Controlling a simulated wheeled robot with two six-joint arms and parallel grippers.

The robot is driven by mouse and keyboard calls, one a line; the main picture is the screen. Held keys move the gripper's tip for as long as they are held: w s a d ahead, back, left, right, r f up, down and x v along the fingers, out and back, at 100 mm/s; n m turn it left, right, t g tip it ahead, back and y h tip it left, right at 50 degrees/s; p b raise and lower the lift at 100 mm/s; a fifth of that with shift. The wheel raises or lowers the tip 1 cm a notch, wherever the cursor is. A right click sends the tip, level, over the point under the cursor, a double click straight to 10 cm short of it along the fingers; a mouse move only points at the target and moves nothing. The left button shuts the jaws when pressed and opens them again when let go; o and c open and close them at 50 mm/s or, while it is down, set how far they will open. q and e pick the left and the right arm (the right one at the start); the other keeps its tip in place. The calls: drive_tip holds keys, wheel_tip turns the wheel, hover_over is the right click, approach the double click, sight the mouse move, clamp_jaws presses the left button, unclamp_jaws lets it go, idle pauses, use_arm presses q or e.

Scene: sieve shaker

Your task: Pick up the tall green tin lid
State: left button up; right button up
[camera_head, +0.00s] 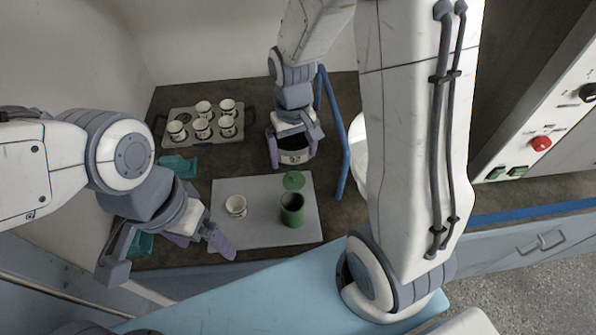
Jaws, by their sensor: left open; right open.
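The green lid (293,181) is a small round disc with a knob, lying on the pale grey board just behind the tall green tin (292,212). The tin stands upright and uncovered, its dark inside showing. My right gripper (293,153) is open, pointing down behind the lid. Its fingers are at either side of a cream container (295,160) with a dark label; I cannot tell whether they touch it. My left gripper (168,258) is open and empty at the front left, its fingers spread wide near the board's left edge.
A small cream cup (236,205) stands on the grey board (265,238), left of the tin. A tray (181,115) with several cream cups sits at the back left. Teal pieces (178,166) lie near my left arm. A blue frame post (334,130) rises right of my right gripper.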

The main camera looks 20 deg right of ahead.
sight(294, 175)
drive_tip(key=f, duration=0.9)
drive_tip(key=shift+w+d+f, duration=0.1)
drive_tip(key=shift+w+f, duration=0.2)
drive_tip(key=shift+f, duration=0.05)
drive_tip(key=c, duration=1.3)
